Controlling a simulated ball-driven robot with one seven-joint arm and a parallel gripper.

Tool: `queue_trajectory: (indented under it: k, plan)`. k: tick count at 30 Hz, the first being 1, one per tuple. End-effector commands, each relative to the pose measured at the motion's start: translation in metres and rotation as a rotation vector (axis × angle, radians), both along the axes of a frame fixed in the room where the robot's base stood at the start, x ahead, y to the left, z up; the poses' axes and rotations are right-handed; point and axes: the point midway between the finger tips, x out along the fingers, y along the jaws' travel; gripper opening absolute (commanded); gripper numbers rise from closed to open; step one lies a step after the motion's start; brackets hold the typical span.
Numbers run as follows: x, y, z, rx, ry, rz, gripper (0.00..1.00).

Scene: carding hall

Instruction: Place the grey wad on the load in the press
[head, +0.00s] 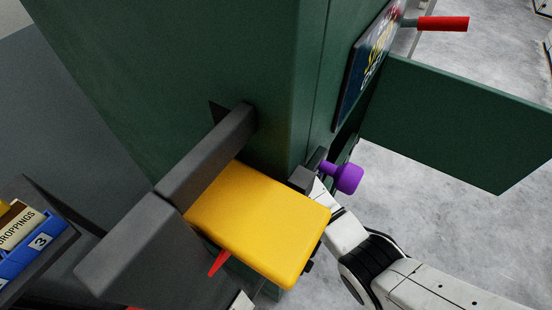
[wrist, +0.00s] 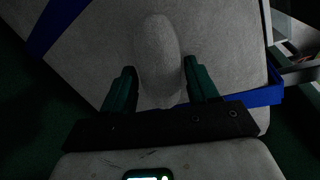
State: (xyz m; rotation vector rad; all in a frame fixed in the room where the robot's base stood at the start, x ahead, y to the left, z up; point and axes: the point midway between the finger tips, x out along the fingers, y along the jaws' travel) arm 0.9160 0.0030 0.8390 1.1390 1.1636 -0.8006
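The grey wad (wrist: 157,60) is a rounded oblong lump in the wrist view. I cannot tell whether wad and load touch. In the head view the press (head: 270,70) is a tall dark green cabinet. My white arm reaches into its side; my gripper, the wad and the load are hidden there.
A green door (head: 450,120) stands open at the right. A purple knob (head: 345,177) is close by my arm. A yellow pad (head: 258,222) and dark grey bars (head: 210,155) jut out in front. A red handle (head: 442,23) sticks out at top right. Bare floor lies right.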

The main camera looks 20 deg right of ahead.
Motion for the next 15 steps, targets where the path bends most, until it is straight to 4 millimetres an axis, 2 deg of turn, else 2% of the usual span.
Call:
queue_trajectory:
  k: [8,11,15]
  plan:
    - [0.000,0.000,0.001,0.000,0.001,0.000,0.62]
    - [-0.001,0.000,0.007,0.000,0.000,0.000,0.62]
    - [-0.005,-0.002,0.025,0.001,-0.002,-0.001,0.62]
